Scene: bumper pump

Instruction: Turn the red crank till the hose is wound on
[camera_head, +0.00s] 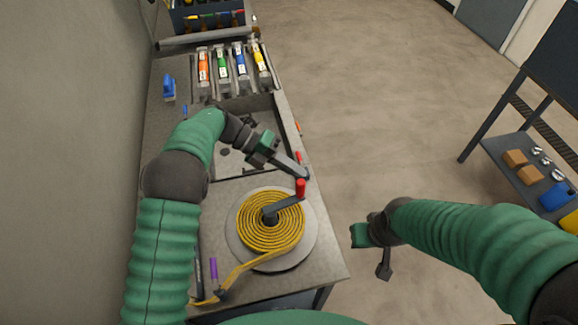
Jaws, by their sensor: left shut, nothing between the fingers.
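The yellow hose (262,242) lies in a coil on a round grey reel plate (306,254) on the bench, with its loose end trailing to the lower left. The red crank handle (301,188) stands upright at the end of a dark crank arm (285,203) that runs from the reel's hub toward the upper right. My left gripper (303,174) is shut and empty, its fingertips right by the red handle on the far side; I cannot tell whether they touch it. My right gripper (385,270) hangs over the floor, right of the bench; its jaws are unclear.
A sunken sink-like basin (284,112) lies behind the reel. A shelf (508,171) with boxes stands at the right; the floor between is clear.

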